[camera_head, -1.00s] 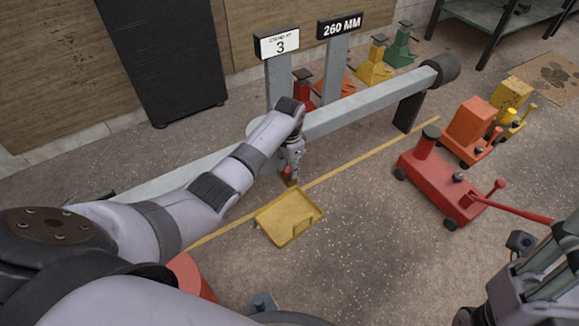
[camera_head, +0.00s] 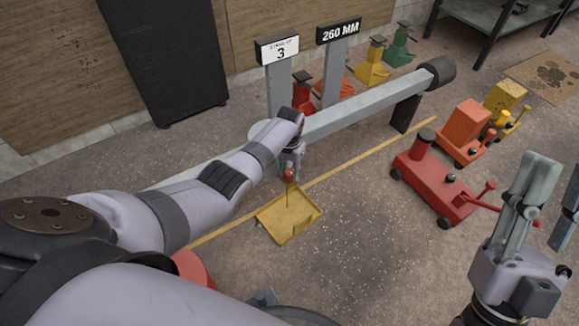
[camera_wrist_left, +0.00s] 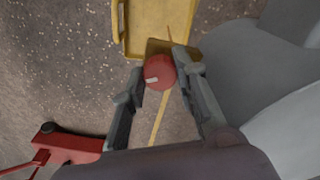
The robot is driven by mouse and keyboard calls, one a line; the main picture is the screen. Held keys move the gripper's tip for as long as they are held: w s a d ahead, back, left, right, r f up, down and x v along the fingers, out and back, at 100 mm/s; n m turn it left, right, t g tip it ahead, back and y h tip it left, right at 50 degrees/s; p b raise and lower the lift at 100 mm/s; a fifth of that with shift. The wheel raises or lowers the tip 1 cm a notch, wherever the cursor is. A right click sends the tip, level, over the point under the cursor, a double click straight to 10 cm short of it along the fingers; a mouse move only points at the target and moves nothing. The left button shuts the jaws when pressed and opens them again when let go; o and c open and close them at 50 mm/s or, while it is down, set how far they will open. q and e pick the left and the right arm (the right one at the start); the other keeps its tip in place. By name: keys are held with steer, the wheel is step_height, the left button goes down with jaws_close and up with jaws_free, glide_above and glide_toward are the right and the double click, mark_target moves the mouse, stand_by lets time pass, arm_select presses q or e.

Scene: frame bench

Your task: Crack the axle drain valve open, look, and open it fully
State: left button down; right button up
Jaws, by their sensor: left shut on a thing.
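The axle beam (camera_head: 350,112) runs across the head view. My left gripper (camera_head: 290,174) is under the beam and shut on the drain valve's round red knob (camera_head: 290,173). A thin brown line, which looks like a stream, runs down from the valve to the yellow drain tray (camera_head: 270,226) on the floor. The tray also shows in the left wrist view (camera_wrist_left: 133,40). My right gripper (camera_head: 558,185) is open and empty at the right edge.
A red trolley jack (camera_head: 437,183) with a long handle stands right of the tray, near my right gripper. Orange and yellow jacks stand behind it.

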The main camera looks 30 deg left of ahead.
mark_target(290, 172)
arm_select(q)
steer(key=shift+n+p, duration=0.4)
steer(key=shift+n, duration=0.5)
arm_select(e)
steer(key=shift+w+a+f+g+h, duration=0.15)
steer(key=shift+w+f+g+h, duration=0.15)
steer(key=shift+w+f+g, duration=0.5)
steer(key=shift+w+a+f+g+h, duration=0.1)
steer(key=shift+w+f+g+h, duration=0.2)
steer(key=shift+w+f+g, duration=0.5)
steer(key=shift+w+r+t, duration=0.1)
steer(key=shift+w+t, duration=0.1)
steer(key=shift+t, duration=0.1)
arm_select(q)
steer(key=c, duration=1.5)
jaws_free()
steer(key=shift+c, duration=0.2)
steer(key=shift+r, duration=0.1)
step_height(290, 172, up, 12)
